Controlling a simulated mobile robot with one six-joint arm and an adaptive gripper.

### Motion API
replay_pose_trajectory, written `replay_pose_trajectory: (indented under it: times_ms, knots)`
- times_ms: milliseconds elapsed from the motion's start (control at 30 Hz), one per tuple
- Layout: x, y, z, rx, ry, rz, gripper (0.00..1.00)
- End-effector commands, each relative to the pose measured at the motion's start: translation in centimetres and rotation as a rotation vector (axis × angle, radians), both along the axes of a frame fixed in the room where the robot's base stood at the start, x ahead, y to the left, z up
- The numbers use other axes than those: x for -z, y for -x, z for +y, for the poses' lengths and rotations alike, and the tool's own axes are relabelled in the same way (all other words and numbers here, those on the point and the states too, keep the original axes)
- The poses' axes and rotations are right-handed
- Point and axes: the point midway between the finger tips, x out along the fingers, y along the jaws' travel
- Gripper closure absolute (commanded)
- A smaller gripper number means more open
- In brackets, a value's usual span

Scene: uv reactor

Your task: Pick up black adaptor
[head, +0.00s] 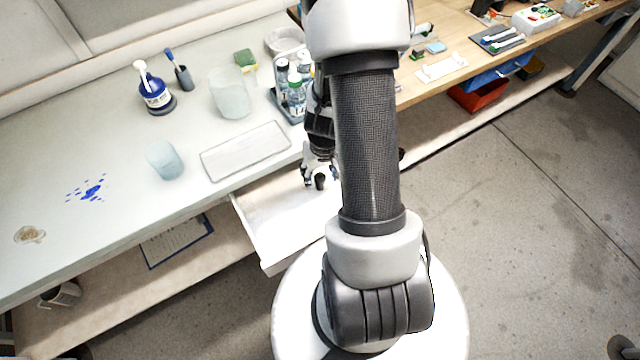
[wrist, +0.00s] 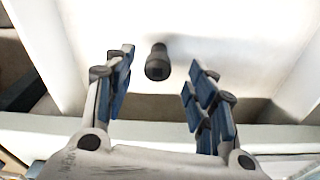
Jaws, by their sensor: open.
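The black adaptor (wrist: 157,62) is a small dark cylinder standing on the white floor of an open drawer (head: 262,238). In the wrist view it shows between and just beyond the two blue-padded fingertips of my gripper (wrist: 160,72). The fingers are apart and nothing is between them that I can see touching. In the head view my gripper (head: 317,178) hangs over the drawer, with the dark adaptor (head: 320,183) at its fingers. My arm hides the drawer's right part.
The drawer's walls stand around the adaptor. The bench top (head: 110,215) above holds a flat grey tray (head: 245,151), a glass beaker (head: 164,160), a larger beaker (head: 230,95) and a bottle rack (head: 290,100). Blue spots (head: 92,190) mark the bench at left.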

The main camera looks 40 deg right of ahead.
Motion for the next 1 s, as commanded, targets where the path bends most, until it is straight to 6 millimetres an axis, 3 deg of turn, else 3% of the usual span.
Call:
replay_pose_trajectory:
  times_ms: [400,667,1000]
  knots:
    - [5.0,-0.8,-0.6,0.001,-0.001,0.001,0.49]
    - [5.0,-0.9,-0.6,0.0,0.0,0.0,0.49]
    - [5.0,-0.9,-0.6,0.0,0.0,0.0,0.71]
